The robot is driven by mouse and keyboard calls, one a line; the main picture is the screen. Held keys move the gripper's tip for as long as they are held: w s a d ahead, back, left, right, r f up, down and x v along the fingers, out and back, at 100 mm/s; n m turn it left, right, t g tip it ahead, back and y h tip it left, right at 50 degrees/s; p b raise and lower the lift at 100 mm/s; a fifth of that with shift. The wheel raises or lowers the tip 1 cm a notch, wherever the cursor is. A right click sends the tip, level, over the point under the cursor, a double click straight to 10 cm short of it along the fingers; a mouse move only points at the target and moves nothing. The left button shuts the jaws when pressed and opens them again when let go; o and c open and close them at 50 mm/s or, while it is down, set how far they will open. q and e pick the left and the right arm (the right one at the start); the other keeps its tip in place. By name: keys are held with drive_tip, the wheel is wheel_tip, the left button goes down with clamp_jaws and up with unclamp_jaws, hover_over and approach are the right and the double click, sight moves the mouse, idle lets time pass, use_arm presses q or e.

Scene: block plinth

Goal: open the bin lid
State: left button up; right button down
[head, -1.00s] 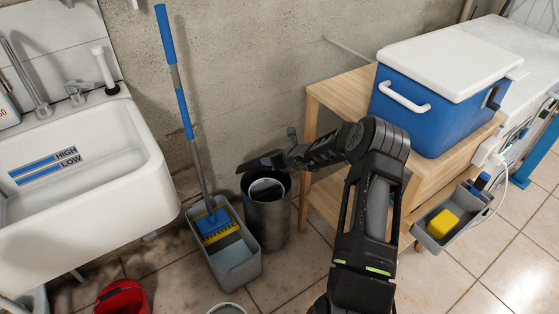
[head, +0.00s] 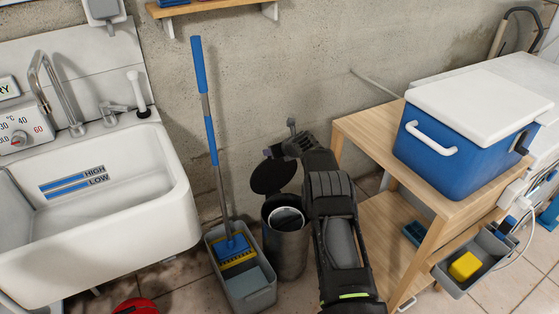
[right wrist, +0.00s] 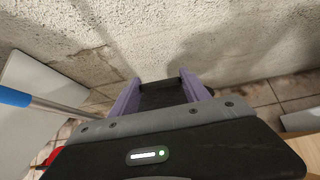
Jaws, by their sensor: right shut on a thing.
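The bin (head: 290,252) is a dark grey metal cylinder on the floor in the head view. Its round dark lid (head: 272,177) is raised and stands tilted up behind the opening, near the wall. A pale inner rim or liner (head: 286,217) shows inside. My right gripper (head: 280,150) is at the upper edge of the lid, and my right forearm hides the bin's right side. In the right wrist view the purple fingers of my right gripper (right wrist: 161,92) are shut on the dark lid (right wrist: 161,96). My left gripper is not in view.
A grey mop bucket (head: 244,288) with a blue-handled mop (head: 208,120) stands left of the bin, beside the white sink (head: 95,205). A wooden table (head: 385,150) with a blue cooler (head: 450,160) is on the right. The concrete wall is close behind.

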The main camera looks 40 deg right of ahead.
drive_tip(key=shift+w+r, duration=0.15)
drive_tip(key=shift+w, duration=0.25)
drive_tip(key=c, duration=0.5)
unclamp_jaws()
drive_tip(key=shift+s, duration=0.15)
drive_tip(key=shift+v, duration=3.8)
